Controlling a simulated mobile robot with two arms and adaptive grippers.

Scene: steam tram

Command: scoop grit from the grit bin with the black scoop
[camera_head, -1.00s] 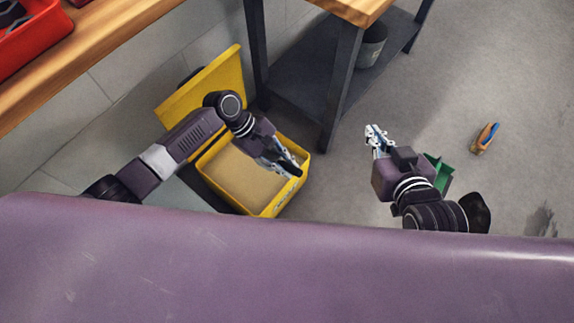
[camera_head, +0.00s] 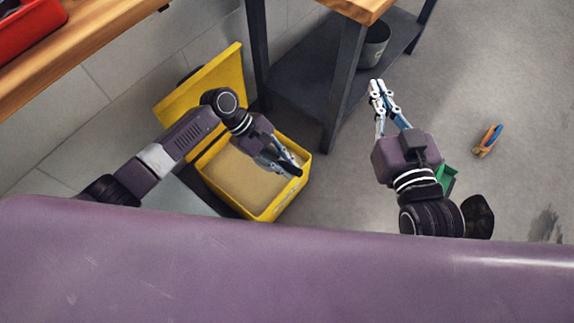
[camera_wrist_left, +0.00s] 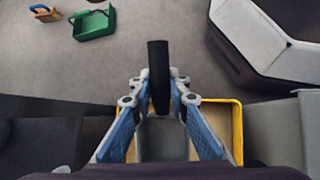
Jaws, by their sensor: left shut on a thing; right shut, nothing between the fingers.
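The yellow grit bin (camera_head: 267,212) stands on the floor left of centre with its lid (camera_head: 205,92) open toward the wall. Pale grit (camera_head: 240,177) lies flat inside it. My left gripper (camera_head: 283,166) is over the right part of the bin. It is shut on the black scoop, whose dark handle (camera_wrist_left: 158,62) sticks up between the fingers in the left wrist view. The scoop's lower part is mostly hidden, so I cannot tell whether it touches the grit. My right gripper (camera_head: 379,90) is shut and empty, right of the bin and in front of the table.
A wooden-topped table (camera_head: 345,75) with dark legs stands behind the bin, a grey bucket (camera_head: 374,45) on its low shelf. A green tray-like object (camera_head: 447,179) is partly hidden by my right arm. An orange-and-blue object (camera_head: 487,141) lies on open floor at right.

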